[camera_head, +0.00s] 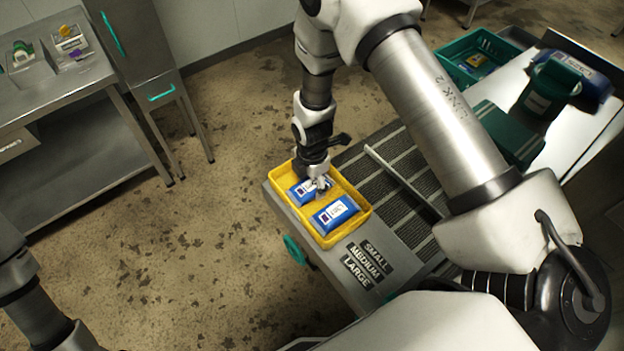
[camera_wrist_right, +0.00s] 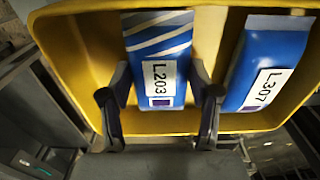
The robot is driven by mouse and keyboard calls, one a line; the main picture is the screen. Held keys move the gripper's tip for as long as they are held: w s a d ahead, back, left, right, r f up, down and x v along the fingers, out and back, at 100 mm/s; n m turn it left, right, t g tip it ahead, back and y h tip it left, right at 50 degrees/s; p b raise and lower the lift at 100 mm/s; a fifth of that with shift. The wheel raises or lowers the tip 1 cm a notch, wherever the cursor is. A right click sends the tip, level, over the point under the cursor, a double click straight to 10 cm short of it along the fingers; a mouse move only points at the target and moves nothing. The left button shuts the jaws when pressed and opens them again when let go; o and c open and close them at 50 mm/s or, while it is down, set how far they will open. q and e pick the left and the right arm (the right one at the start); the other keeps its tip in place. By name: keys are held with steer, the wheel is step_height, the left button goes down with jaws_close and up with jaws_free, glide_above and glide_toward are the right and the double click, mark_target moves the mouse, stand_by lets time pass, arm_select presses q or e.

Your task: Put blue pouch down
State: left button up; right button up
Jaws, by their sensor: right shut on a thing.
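In the head view my right gripper (camera_head: 320,182) is inside the yellow tray (camera_head: 325,240), at a blue pouch (camera_head: 303,194) in its upper-left half. In the right wrist view the two fingers of my right gripper (camera_wrist_right: 160,95) close on the sides of this blue pouch, labelled L203 (camera_wrist_right: 158,40). I cannot tell whether it touches the tray floor. A second blue pouch (camera_head: 335,214), labelled L307 in the right wrist view (camera_wrist_right: 268,60), lies beside it in the tray. My left gripper is not in view; only part of my left arm shows at the lower left.
The tray stands on a metal table end by a sign reading SMALL, MEDIUM, LARGE (camera_head: 368,262). A dark ribbed surface (camera_head: 385,175) lies right of it. A green crate (camera_head: 478,58) stands farther back. A steel bench (camera_head: 60,90) is at left, with open floor between.

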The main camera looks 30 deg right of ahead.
steer(key=shift+s+a+r, duration=0.15)
steer(key=shift+s+a, duration=0.05)
steer(key=shift+s, duration=0.1)
steer(key=o, duration=1.1)
steer(key=shift+o, duration=1.1)
steer(key=shift+w+f, duration=0.1)
steer(key=shift+f, duration=0.15)
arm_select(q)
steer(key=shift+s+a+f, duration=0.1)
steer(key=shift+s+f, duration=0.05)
arm_select(e)
steer(key=shift+d, duration=0.1)
steer(key=shift+r, duration=0.1)
